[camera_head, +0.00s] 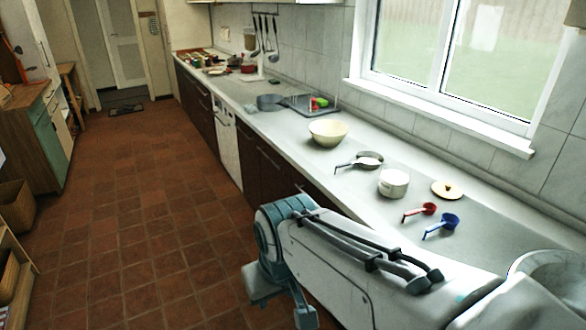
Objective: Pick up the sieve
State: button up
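A shallow round utensil (369,160) with a pale bowl and a dark handle lies on the counter, right of the cream bowl. It looks like the sieve, but its mesh is too small to make out. The handle points left, toward the counter's front edge. My arm (370,255) reaches across the bottom of the view, in front of the counter. Its teal end parts (270,285) hang low over the floor side, well apart from the sieve. The fingers cannot be made out clearly there.
On the counter (300,163) stand a cream bowl (328,132), a white pot (393,183), a yellowish lid (447,189), a red scoop (420,211) and a blue scoop (442,226). A grey pan (269,102) and drying rack (310,104) stand farther back. The tiled floor (140,210) is clear.

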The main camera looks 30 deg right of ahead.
aim_at(369, 160)
jog(key=z, duration=0.85)
jog(key=k, duration=0.1)
jog(key=u, duration=1.1)
jog(key=i, duration=1.55)
jog(key=z, duration=1.4)
jog(key=i, duration=0.85)
jog(key=z, duration=0.6)
